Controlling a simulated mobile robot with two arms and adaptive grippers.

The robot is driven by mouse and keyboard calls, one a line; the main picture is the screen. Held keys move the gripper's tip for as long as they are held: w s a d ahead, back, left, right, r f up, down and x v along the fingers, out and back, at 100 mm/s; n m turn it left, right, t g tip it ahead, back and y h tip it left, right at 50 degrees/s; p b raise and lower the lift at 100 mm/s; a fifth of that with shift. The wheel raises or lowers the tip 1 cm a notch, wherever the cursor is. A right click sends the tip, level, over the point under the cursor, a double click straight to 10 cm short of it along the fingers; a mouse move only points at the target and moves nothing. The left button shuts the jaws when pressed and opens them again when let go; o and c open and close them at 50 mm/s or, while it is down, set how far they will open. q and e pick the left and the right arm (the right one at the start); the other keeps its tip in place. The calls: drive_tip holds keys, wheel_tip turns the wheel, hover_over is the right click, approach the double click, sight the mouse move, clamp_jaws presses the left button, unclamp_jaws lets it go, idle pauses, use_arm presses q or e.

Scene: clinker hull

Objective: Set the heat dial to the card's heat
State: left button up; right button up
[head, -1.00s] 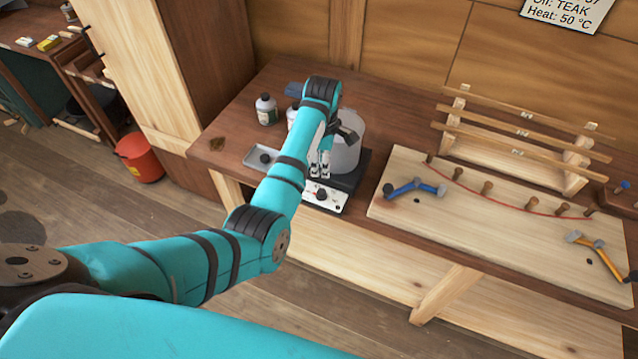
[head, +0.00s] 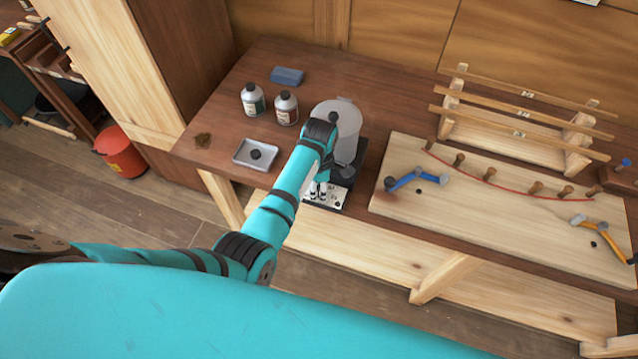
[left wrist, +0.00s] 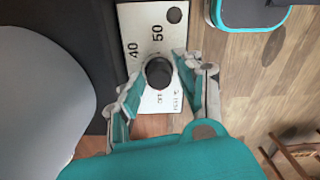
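The heat dial (left wrist: 159,73) is a round black knob on a white panel (left wrist: 150,20) in the left wrist view. The panel reads 40, 50 and OFF around it; the dial's pointer cannot be made out. My left gripper (left wrist: 158,75) is open, with one finger on each side of the dial; I cannot tell whether they touch it. In the head view, the left gripper (head: 318,191) is over the heater's front panel (head: 334,197), and hides the dial. Only the card's lower edge (head: 588,1) shows at the top right. My right gripper is out of view.
A grey pot (head: 347,125) stands on the black heater, close to my arm. Two bottles (head: 252,100), a blue block (head: 287,76) and a grey tray (head: 256,154) are left of it. A pale board (head: 480,225) with pegs and hammers is on the right.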

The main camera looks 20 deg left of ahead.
use_arm(q)
drive_tip(key=c, duration=0.4)
clamp_jaws()
